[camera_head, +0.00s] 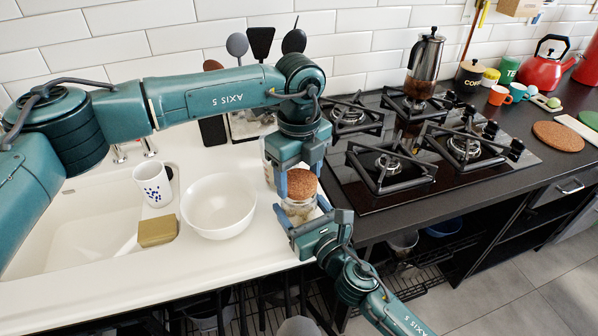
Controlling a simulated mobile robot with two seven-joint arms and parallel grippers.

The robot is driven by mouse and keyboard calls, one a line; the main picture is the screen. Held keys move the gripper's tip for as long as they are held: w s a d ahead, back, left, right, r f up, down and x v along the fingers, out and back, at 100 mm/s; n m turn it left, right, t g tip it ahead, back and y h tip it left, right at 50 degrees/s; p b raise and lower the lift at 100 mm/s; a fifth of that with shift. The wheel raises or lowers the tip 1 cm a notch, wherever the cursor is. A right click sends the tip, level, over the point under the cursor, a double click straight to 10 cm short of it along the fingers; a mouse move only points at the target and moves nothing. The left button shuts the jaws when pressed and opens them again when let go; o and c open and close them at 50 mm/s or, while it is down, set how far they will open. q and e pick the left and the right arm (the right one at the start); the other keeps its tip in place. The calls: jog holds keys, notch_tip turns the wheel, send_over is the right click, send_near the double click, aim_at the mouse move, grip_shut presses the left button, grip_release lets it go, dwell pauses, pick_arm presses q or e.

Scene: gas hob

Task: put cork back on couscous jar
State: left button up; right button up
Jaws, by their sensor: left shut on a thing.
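The brown cork (302,183) is between the fingers of my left gripper (300,184), which is shut on it from above. The small glass couscous jar (298,211), with pale contents, stands on the white counter directly below the cork. The cork's lower edge meets the jar's mouth in the picture; I cannot tell whether it is seated in it. My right gripper (303,212) comes from the front, with a finger on each side of the jar. I cannot tell whether these fingers press on the glass. The jar's lower front is partly hidden by the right gripper.
A white bowl (219,206), a spotted cup (153,184) and a sponge (157,231) stand left of the jar by the sink. Utensils and a clear container stand behind my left arm.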

pick_arm(q)
jog(key=shift+f, duration=0.65)
jog(key=o, duration=1)
jog(key=shift+o, duration=0.2)
jog(key=shift+r, duration=0.15)
notch_tip(320, 180, up, 12)
pick_arm(e)
jog(key=o, duration=1.4)
jog(key=shift+o, duration=0.2)
jog(key=shift+s, duration=0.1)
